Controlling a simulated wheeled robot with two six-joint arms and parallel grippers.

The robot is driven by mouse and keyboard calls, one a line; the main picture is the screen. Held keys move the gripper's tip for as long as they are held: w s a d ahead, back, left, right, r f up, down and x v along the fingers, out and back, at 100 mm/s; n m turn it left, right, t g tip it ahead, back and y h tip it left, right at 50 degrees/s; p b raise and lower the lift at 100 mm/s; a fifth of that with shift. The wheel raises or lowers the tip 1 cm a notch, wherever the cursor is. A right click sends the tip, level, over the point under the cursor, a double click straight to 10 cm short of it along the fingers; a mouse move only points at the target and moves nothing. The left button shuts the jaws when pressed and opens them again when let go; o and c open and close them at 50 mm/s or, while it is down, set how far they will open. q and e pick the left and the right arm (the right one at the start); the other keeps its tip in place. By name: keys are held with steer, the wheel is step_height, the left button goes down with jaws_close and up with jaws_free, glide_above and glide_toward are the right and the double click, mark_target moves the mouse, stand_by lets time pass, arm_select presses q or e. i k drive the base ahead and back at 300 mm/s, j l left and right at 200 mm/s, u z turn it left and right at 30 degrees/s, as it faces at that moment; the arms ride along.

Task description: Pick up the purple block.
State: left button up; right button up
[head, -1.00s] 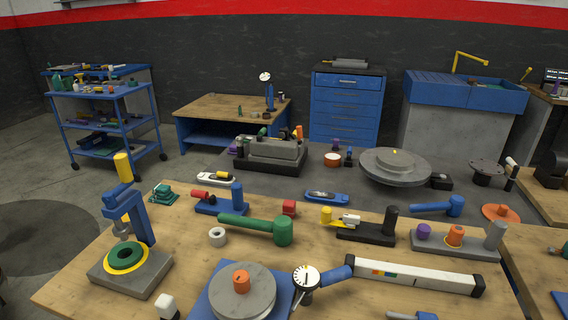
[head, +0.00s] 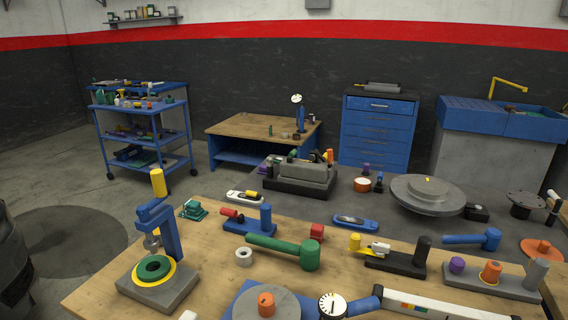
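A small purple piece (head: 456,265), rounded like a short cylinder, stands on a grey base (head: 510,287) at the right of the near wooden bench, left of an orange ring-shaped part. A second small purple piece (head: 367,168) shows farther back, close to an orange and white round part. At this size I cannot tell whether either is a block. Neither gripper is in view.
The near wooden bench (head: 90,300) is crowded: a blue press (head: 165,228), a green hammer (head: 285,249), a dial gauge (head: 332,305) and a black-based fixture (head: 395,263). A blue cart (head: 145,130), a second bench (head: 265,124) and a blue drawer cabinet (head: 377,130) stand behind.

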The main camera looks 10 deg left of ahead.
mark_target(262, 169)
steer(key=j+u, duration=0.15)
steer(key=u, duration=0.25)
steer(key=j+u, duration=0.2)
steer(key=u, duration=0.25)
steer(key=j+u, duration=0.15)
steer(key=u, duration=0.25)
steer(key=i+j+u, duration=0.4)
steer(key=i+j, duration=0.2)
steer(key=j, duration=0.2)
steer(key=i+j+u, duration=0.35)
steer(key=i+j, duration=0.3)
steer(key=i+l+z, duration=0.15)
steer(key=i+z, duration=0.3)
steer(key=i+j+z, duration=0.1)
steer(key=i+z, duration=0.4)
steer(key=i, duration=0.15)
steer(key=i+j+z, duration=0.25)
steer(key=i+z, duration=0.55)
steer(key=i+j+z, duration=0.1)
steer(key=i+z, duration=0.25)
steer(key=i, duration=0.2)
steer(key=i+j+z, duration=0.65)
steer(key=i, duration=0.25)
